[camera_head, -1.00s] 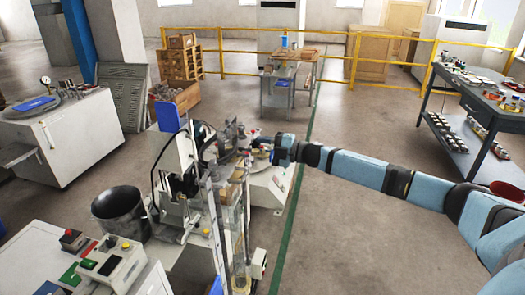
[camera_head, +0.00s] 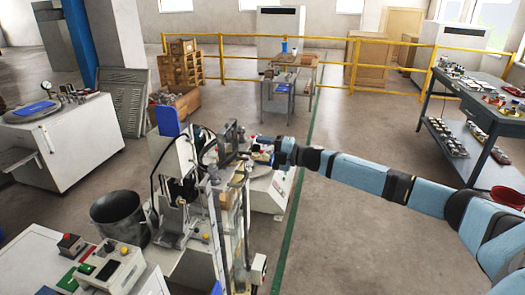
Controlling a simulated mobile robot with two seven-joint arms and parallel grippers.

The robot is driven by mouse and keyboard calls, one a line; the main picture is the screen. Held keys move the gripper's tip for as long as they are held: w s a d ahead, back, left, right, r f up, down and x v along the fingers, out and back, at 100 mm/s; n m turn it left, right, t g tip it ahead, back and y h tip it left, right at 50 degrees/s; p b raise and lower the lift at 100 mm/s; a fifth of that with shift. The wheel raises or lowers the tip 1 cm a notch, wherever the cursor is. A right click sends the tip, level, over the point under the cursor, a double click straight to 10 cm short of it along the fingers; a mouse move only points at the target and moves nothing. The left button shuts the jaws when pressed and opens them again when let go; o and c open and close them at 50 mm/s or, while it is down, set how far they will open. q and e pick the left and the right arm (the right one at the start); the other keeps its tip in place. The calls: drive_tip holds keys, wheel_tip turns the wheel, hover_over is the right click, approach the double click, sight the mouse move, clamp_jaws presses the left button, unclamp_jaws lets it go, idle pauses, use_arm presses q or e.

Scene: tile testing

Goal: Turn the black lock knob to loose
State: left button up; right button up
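My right arm comes in from the right, and its gripper (camera_head: 252,157) is at the right side of the testing machine (camera_head: 180,165), near the upper part of its frame. The fingers are small and mixed in with machine parts, so I cannot tell whether they are open or shut, or whether they touch anything. I cannot make out the black lock knob; it is too small or hidden among the dark parts by the gripper. My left gripper is not in view.
A black bucket (camera_head: 119,218) stands left of the machine. A control box (camera_head: 108,268) with buttons is at the front left. A dark shelf table (camera_head: 475,115) stands at the right. Yellow railings (camera_head: 340,68) run across the back. The floor beneath my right arm is clear.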

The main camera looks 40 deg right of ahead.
drive_tip(key=b+v, duration=0.2)
drive_tip(key=v, duration=1.1)
drive_tip(key=shift+s+d, duration=0.25)
drive_tip(key=shift+s, duration=0.1)
drive_tip(key=shift+a+f, duration=0.1)
drive_tip(key=shift+f, duration=0.05)
